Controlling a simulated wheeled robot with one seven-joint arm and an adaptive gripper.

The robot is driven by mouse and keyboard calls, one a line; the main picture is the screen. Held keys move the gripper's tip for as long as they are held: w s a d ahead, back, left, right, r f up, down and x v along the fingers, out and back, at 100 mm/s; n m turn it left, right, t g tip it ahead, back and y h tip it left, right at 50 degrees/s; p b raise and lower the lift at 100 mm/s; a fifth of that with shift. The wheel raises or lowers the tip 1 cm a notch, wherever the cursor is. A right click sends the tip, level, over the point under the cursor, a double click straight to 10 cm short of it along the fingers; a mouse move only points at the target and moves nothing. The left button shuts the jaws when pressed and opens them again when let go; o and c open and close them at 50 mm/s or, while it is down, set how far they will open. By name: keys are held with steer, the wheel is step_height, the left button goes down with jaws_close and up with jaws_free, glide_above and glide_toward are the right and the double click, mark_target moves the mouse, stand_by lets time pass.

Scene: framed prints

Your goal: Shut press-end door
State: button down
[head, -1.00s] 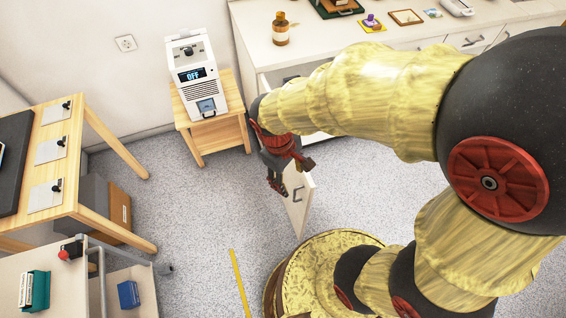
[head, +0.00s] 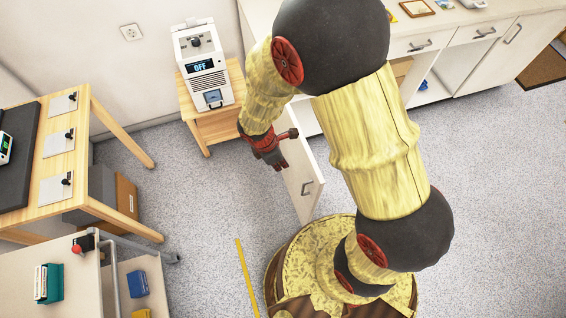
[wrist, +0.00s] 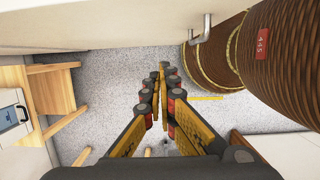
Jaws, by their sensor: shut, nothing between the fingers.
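The white cabinet door (head: 302,175) stands wide open at the left end of the counter unit, jutting into the room. Its grey handle (head: 307,188) is near the free edge. My gripper (head: 280,166) is shut and empty, on the handle side of the door, left of the panel in the head view. In the wrist view the gripper (wrist: 163,72) points down at the floor, and the door (wrist: 110,28) spans the top with its handle (wrist: 200,32). A gap shows between fingers and panel there. My arm hides the door's upper part and much of the cabinet.
A white machine reading OFF (head: 203,68) stands on a small wooden table (head: 212,124) left of the door. A wooden bench (head: 88,110) and a shelf unit (head: 75,285) are at left. Speckled floor (head: 205,205) between is clear. My round base is below the door.

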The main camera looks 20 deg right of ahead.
steer(key=d+f+b, duration=0.4)
steer(key=d+f, duration=0.1)
steer(key=f, duration=0.2)
steer(key=shift+d, duration=0.4)
